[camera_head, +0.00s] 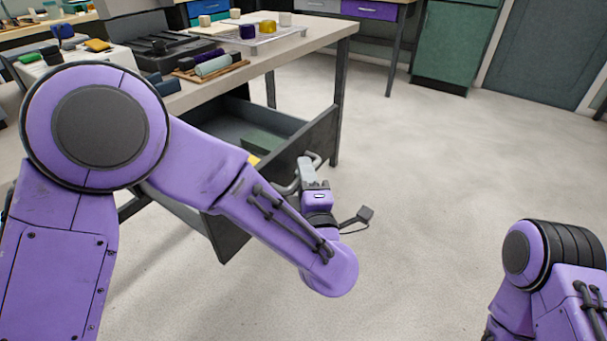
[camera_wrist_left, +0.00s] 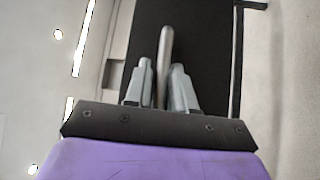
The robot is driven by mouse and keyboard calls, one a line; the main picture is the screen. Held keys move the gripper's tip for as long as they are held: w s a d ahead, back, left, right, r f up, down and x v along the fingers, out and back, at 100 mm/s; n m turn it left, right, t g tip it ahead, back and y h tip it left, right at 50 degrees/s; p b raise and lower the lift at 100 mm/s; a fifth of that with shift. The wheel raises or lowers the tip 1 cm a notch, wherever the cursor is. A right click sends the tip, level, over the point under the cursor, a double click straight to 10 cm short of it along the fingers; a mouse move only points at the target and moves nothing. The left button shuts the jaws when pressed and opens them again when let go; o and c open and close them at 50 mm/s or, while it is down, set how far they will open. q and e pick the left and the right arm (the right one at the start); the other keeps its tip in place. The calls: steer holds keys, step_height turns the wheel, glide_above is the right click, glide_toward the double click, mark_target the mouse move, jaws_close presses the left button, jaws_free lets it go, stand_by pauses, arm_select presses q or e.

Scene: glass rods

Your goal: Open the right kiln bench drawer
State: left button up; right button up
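The kiln bench drawer (camera_head: 323,130) stands pulled far out under the bench in the head view. Its dark front faces the open floor and carries a grey bar handle (camera_head: 317,158). My left gripper (camera_head: 306,167) is at this handle, with my forearm crossing in front of the drawer's near part. In the left wrist view, the handle bar (camera_wrist_left: 165,45) runs between the two grey fingers of my left gripper (camera_wrist_left: 161,80), which look closed on it. The dark drawer front (camera_wrist_left: 205,40) lies behind. My right gripper is out of view.
The bench top (camera_head: 290,48) holds a tray (camera_head: 285,37) with small blocks and a rod rack (camera_head: 215,70). A green piece (camera_head: 262,143) lies inside the drawer. A green cabinet (camera_head: 452,45) stands at the back. The floor right of the drawer is clear.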

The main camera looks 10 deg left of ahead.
arm_select(q)
steer(key=shift+s, duration=0.1)
steer(key=v, duration=1)
steer(key=shift+d+p, duration=0.15)
steer(key=shift+p, duration=0.2)
steer(key=shift+s+f, duration=0.2)
